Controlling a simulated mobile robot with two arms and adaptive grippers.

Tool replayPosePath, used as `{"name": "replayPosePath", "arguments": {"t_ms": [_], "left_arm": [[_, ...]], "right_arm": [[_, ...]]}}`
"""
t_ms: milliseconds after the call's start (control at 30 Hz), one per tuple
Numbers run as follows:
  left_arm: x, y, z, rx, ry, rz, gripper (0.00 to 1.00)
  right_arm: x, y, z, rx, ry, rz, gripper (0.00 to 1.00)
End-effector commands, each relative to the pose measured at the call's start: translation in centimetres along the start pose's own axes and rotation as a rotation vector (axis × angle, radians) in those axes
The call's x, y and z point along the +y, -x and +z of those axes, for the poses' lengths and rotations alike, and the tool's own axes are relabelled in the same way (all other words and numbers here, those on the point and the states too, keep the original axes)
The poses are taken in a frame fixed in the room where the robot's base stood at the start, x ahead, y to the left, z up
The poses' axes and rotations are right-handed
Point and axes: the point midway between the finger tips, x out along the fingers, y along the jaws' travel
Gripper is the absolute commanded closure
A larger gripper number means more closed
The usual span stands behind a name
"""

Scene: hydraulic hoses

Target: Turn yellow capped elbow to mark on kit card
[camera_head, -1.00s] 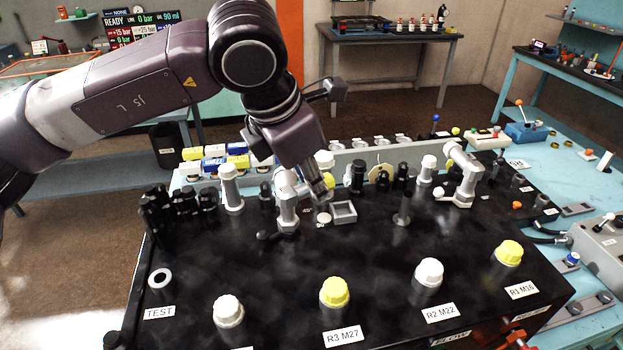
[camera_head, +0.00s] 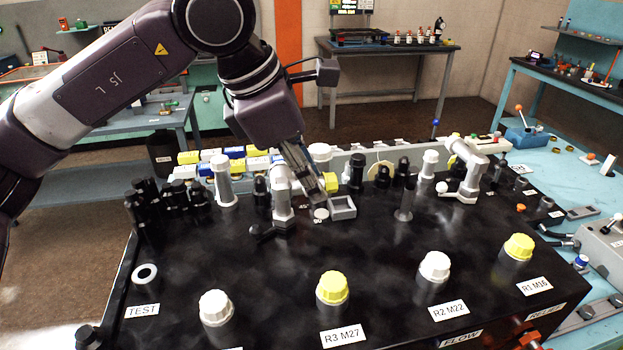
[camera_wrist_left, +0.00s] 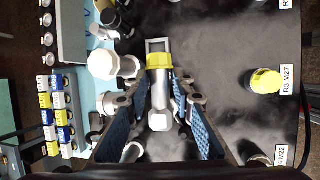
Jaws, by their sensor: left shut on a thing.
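The yellow-capped elbow shows in the left wrist view as a yellow cap (camera_wrist_left: 160,62) on a grey body (camera_wrist_left: 160,115), between my left fingers. In the head view the yellow cap (camera_head: 331,182) shows just right of my left gripper (camera_head: 318,190), which hides much of the elbow. My left gripper is shut on the elbow; it also shows in the left wrist view (camera_wrist_left: 165,95). My right gripper is not in view.
A grey square frame (camera_head: 343,208) lies right beside the gripper. A grey post (camera_head: 282,200) stands just left of it, with black fittings (camera_head: 180,198) further left. Capped ports, such as yellow R3 M27 (camera_head: 332,287), line the front. The black top between is mostly clear.

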Motion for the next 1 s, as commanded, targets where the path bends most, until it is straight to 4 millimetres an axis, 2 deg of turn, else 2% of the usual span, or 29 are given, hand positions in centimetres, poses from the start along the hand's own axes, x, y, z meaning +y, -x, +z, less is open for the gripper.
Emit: {"name": "replayPosePath", "arguments": {"t_ms": [100, 133, 300, 533, 667, 767, 1000], "left_arm": [[0.1, 0.1, 0.1, -0.004, 0.002, 0.003, 1.00], [0.1, 0.1, 0.1, -0.004, 0.002, 0.003, 0.76], [0.1, 0.1, 0.1, -0.002, 0.002, 0.002, 0.60], [0.0, 0.1, 0.1, -0.001, 0.003, 0.002, 0.60], [0.1, 0.9, 0.1, -0.002, 0.003, 0.003, 0.60], [0.1, 2.4, 0.1, -0.003, 0.002, 0.004, 0.60], [0.1, 7.6, 0.1, -0.004, 0.002, 0.006, 0.60]], "right_arm": [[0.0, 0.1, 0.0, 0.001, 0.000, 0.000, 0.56], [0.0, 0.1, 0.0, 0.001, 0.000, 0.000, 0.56], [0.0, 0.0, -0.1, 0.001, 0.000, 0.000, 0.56], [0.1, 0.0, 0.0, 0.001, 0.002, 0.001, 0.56], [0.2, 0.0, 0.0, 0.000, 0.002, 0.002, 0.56], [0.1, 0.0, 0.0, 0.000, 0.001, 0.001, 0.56], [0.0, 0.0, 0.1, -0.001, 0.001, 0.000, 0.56]]}}
